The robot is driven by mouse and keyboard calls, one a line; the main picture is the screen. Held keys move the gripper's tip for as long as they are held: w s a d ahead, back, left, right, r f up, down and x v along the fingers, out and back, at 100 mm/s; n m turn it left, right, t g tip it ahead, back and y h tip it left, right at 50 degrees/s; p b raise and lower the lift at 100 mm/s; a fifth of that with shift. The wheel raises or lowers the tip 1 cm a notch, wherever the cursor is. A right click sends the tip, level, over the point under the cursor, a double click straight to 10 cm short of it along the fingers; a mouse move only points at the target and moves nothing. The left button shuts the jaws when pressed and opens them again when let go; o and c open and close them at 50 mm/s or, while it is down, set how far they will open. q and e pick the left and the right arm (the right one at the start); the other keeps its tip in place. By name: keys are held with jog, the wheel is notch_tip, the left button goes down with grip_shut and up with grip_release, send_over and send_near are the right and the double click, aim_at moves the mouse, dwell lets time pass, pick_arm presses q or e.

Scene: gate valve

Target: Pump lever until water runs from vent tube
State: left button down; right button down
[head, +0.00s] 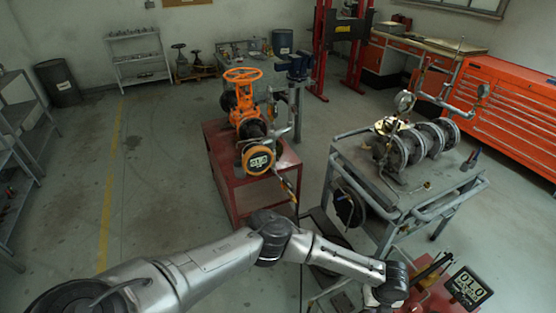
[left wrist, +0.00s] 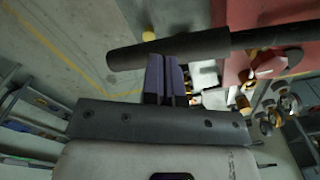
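The pump lever is a thick dark handle (left wrist: 170,48) on a thinner rod, running across the upper part of the left wrist view. My left gripper (left wrist: 165,62) has its two purple fingers side by side with only a thin gap. Their tips meet the lever's lower edge in that picture; contact cannot be told for sure. In the head view the left gripper is hidden past my wrist. The red pump (head: 435,299) is at the bottom right, with dark bars (head: 432,268) beside it. The vent tube cannot be singled out, and no running water shows. The right gripper is out of view.
An orange gate valve (head: 243,105) with a round gauge stands on a red stand (head: 225,172). A grey metal table (head: 400,190) holds flanged pipework. A dark digital display (head: 468,287) stands by the pump. Floor on the left is clear.

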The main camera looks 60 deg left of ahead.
pick_arm(q)
jog(key=shift+s+f, duration=0.1)
jog(key=shift+f, duration=0.1)
jog(key=shift+r+p, duration=0.2)
jog(key=shift+p, duration=0.2)
notch_tip(320, 180, up, 13)
jog(key=p, duration=1.1)
jog(key=shift+f+p, duration=0.15)
jog(key=shift+p, duration=0.2)
